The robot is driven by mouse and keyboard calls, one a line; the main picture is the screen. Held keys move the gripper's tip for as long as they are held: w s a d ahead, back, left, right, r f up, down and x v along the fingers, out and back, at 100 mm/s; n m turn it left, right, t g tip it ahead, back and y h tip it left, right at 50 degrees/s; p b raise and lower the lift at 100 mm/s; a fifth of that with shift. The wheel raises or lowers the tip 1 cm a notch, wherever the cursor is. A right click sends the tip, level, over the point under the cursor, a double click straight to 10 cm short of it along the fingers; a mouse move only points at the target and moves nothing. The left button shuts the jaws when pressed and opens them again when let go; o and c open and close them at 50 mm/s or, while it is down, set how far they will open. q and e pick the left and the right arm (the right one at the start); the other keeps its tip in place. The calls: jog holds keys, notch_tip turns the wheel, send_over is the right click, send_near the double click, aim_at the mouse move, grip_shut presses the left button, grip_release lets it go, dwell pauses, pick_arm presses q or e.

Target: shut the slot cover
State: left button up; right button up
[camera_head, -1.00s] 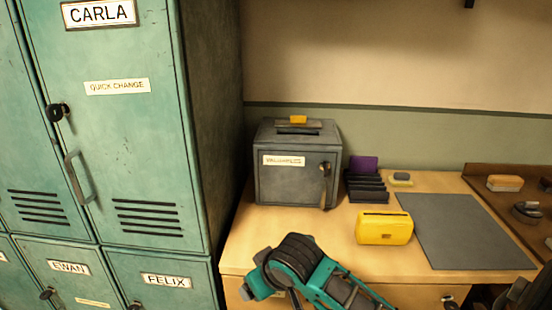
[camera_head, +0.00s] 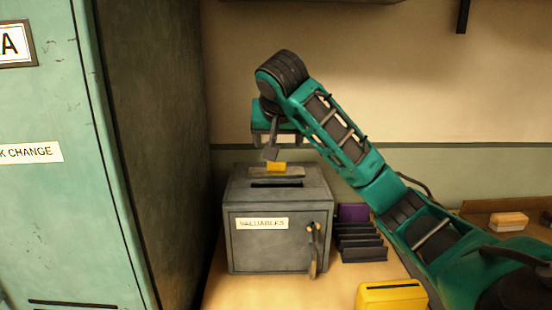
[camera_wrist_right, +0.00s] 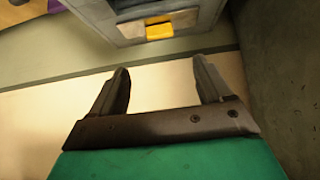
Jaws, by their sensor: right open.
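A grey box labelled VALUABLES (camera_head: 275,240) stands on the desk. The slot cover (camera_head: 300,172) lies at the back of its top, with a yellow tab (camera_head: 277,167). The dark slot (camera_head: 276,185) in front of the cover is exposed. My right gripper (camera_head: 271,153) is just above and behind the yellow tab, partly overlapping it in the head view. In the right wrist view, my right gripper's fingers (camera_wrist_right: 161,68) are apart with nothing between them. The yellow tab (camera_wrist_right: 159,29) is beyond the fingertips there. My left gripper is out of view.
A key (camera_head: 313,248) hangs at the box front. A dark rack (camera_head: 360,245) with a purple item (camera_head: 352,212) stands right of the box, and a yellow case (camera_head: 391,296) is nearer. Green lockers (camera_head: 65,210) stand close on the left. The wall is behind.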

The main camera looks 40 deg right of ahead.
aim_at(277, 173)
jog(key=x, duration=1.2)
jog(key=shift+f, duration=0.15)
jog(key=shift+c, duration=0.2)
grip_shut()
